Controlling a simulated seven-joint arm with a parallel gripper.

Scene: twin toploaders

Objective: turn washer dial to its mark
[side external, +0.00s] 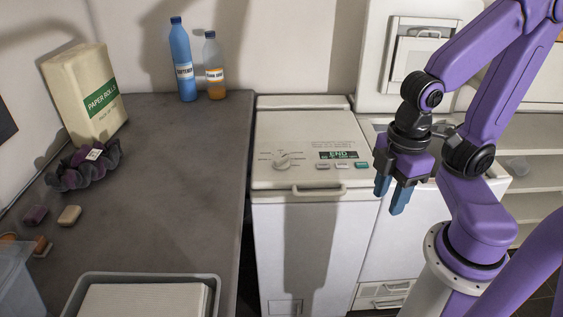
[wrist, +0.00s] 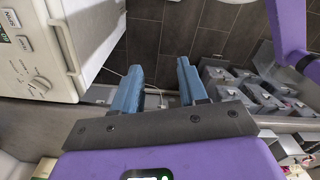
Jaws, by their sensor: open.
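The white top-loading washer (side external: 300,225) stands right of the grey counter, its lid and panel facing up. Its round white dial (side external: 283,159) is at the left of the panel, with small printed marks around it too fine to read. The dial also shows at the left of the wrist view (wrist: 39,85), side-on. My gripper (side external: 389,204) is open and empty, pointing down to the right of the panel, apart from the dial. Its two blue fingers (wrist: 160,68) are spread over the floor in the wrist view.
A handle (side external: 319,190) juts from the washer's front edge. A second white machine (side external: 395,245) stands to the right, partly behind my arm. Blue (side external: 183,62) and orange (side external: 214,70) bottles stand on the counter (side external: 190,180).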

